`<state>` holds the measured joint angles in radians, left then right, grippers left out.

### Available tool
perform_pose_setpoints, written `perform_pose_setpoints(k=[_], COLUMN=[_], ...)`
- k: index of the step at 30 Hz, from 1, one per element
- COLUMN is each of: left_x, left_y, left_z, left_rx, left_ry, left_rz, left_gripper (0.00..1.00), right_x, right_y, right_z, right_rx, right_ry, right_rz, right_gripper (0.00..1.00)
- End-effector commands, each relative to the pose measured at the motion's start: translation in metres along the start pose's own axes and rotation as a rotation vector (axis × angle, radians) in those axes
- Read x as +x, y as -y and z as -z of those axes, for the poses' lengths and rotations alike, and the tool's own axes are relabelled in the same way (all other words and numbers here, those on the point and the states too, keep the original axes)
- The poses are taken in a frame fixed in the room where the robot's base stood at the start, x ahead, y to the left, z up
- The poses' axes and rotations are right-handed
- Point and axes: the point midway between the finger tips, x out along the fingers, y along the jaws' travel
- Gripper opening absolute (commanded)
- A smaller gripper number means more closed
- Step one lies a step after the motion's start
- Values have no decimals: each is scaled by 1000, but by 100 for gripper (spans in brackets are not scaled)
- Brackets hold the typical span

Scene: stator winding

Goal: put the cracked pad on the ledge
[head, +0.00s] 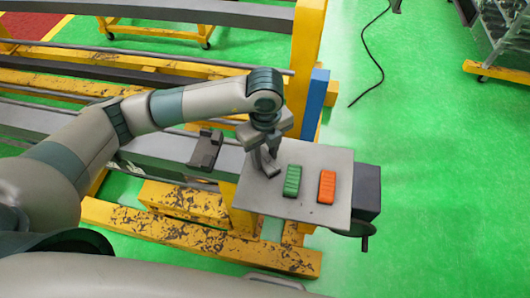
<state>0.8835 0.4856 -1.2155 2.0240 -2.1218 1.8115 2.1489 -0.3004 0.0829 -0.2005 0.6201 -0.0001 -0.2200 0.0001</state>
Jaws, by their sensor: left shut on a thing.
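My left gripper (266,165) reaches down over the left part of a flat grey plate (322,155). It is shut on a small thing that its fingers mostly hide. I cannot make out its shape or whether it is the cracked pad. A green ribbed pad (292,181) lies on the plate just right of the gripper, and an orange ribbed pad (326,187) lies further right. No crack can be made out on either. A long grey beam (155,171) left of the plate may be the ledge. My right gripper is not in view.
A dark bracket-like piece (206,150) sits on the beam left of the gripper. A blue post (315,103) and a yellow upright (307,50) stand behind the plate. A dark block with a hand crank (366,194) is at the plate's right edge. Green floor at right is mostly clear.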

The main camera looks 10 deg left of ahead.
Motion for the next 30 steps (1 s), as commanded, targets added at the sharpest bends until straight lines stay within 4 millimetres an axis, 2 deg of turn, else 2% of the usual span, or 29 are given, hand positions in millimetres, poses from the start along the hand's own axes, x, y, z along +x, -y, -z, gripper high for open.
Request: perform_pose_setpoints(k=[3, 4, 6, 21, 26, 30], left_x=[4, 3, 2, -4, -22, -45], left_y=[0, 0, 0, 1, 1, 1], left_z=[0, 0, 0, 0, 0, 0], left_rx=[0, 0, 0, 1, 1, 1], left_ry=[0, 0, 0, 0, 1, 2], left_rz=[0, 0, 0, 2, 4, 5], left_gripper=[8, 38, 49, 49, 49, 49], right_x=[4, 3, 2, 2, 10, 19], right_y=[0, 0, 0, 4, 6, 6], right_z=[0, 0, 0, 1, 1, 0], right_rx=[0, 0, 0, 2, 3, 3], right_ry=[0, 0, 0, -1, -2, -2], right_rz=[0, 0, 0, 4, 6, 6], right_gripper=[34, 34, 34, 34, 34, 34])
